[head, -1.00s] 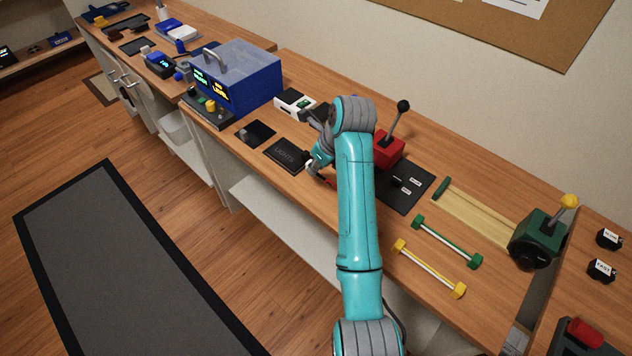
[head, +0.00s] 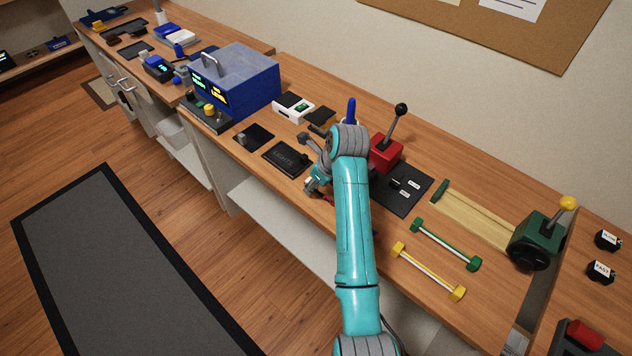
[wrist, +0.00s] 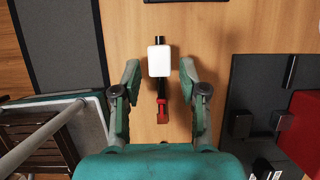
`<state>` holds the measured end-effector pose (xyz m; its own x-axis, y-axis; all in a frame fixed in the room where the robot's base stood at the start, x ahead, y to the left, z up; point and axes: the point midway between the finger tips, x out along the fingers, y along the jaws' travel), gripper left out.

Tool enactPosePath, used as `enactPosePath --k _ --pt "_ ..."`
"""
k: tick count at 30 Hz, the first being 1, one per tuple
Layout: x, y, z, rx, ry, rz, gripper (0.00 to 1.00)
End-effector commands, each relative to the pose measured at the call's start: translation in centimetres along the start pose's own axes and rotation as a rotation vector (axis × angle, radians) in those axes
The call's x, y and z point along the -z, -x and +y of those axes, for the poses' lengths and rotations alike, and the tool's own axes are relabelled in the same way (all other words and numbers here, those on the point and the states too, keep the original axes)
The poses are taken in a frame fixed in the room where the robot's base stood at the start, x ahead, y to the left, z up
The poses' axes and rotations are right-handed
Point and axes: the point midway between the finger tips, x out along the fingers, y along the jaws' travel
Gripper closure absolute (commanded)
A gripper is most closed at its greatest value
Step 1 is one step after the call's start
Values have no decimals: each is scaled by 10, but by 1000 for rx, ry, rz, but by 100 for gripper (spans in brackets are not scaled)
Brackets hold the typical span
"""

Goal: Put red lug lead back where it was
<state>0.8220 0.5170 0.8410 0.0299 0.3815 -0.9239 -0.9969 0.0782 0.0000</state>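A red-ended piece (wrist: 163,110) with a dark shaft and a white block (wrist: 160,61) lies upright in the wrist view, over the wooden bench; it seems to be the red lug lead. A bit of red (head: 328,198) shows beside my gripper in the head view, mostly hidden by my arm. My gripper (wrist: 159,72) is open, with one finger on each side of the white block and a gap on both sides. In the head view my gripper (head: 314,183) is low near the bench's front edge, right of the LIGHTS panel (head: 285,157).
A green-ended lead (head: 445,243) and a yellow-ended lead (head: 428,270) lie on the bench to the right. A black panel (head: 402,188) and a red lever box (head: 385,152) stand close to my arm's right. A blue box (head: 250,85) stands at the back left.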

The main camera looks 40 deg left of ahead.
Motion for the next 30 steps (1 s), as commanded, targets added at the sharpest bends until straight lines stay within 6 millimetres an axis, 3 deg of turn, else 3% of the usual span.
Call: enactPosePath --k 8,13,24,30 --pt "0 1 0 0 0 0 53" --pt "-2 12 -1 3 0 -3 53" --pt "-2 82 -1 3 1 -3 53" --pt "-1 111 -1 2 0 -2 53"
